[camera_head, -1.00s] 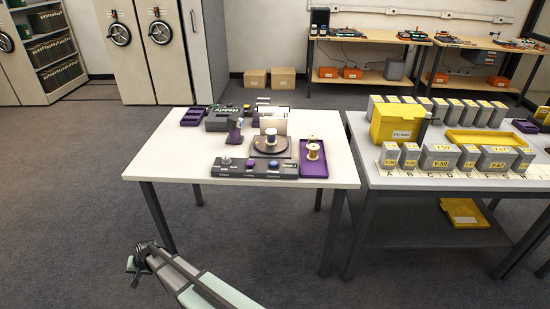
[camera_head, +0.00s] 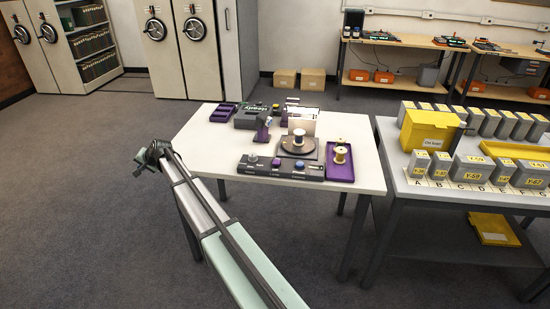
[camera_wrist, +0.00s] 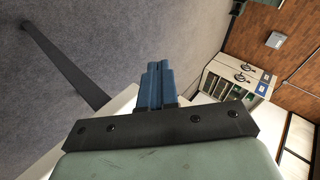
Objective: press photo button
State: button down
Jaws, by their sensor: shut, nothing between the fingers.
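A dark control panel (camera_head: 262,171) lies along the front of the white table (camera_head: 213,147). It carries a silver knob (camera_head: 253,159), a purple button (camera_head: 276,163) and a blue button (camera_head: 299,165). Their labels are too small to read, so I cannot tell which is for photos. Behind the panel a turntable (camera_head: 298,152) bears a spool (camera_head: 298,138). A purple device (camera_head: 263,130) stands to its left. My gripper (camera_head: 140,164) is left of the table, apart from the panel. In the wrist view its blue fingers (camera_wrist: 157,82) are together and empty.
A purple tray (camera_head: 341,174) with a yellow spool (camera_head: 340,154) sits right of the turntable. A grey box (camera_head: 250,117) stands at the back. A second table (camera_head: 400,196) with yellow and grey boxes is at the right. Open floor lies left of the white table.

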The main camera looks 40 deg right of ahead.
jog(key=shift+g+h, duration=0.7)
jog(key=shift+h, duration=0.1)
jog(key=s+d+r, duration=0.1)
jog(key=d, duration=0.4)
jog(key=s+d+r, duration=0.1)
jog(key=s+d, duration=0.1)
jog(key=d, duration=0.3)
jog(key=s+d+r, duration=0.1)
jog(key=d, duration=0.5)
jog(key=shift+s+r, duration=0.15)
jog(key=shift+r, duration=0.25)
jog(key=s+d+r+g+h, duration=0.1)
jog(key=s+d+r, duration=0.1)
jog(key=s+d, duration=0.5)
jog(key=s+d+r+g, duration=0.1)
jog(key=s+d+r, duration=0.15)
jog(key=d, duration=0.85)
notch_tip(320, 180, up, 8)
jog(key=g+h, duration=0.2)
jog(key=g, duration=0.2)
send_over(301, 164)
jog(key=s, duration=0.2)
jog(key=shift+w+d+m, duration=0.2)
jog(key=shift+d+m, duration=0.05)
jog(key=shift+m, duration=0.05)
jog(key=f, duration=0.4)
jog(key=w+f, duration=0.1)
jog(key=f, duration=0.9)
jog(key=shift+w+a, duration=0.25)
jog(key=shift+w, duration=0.05)
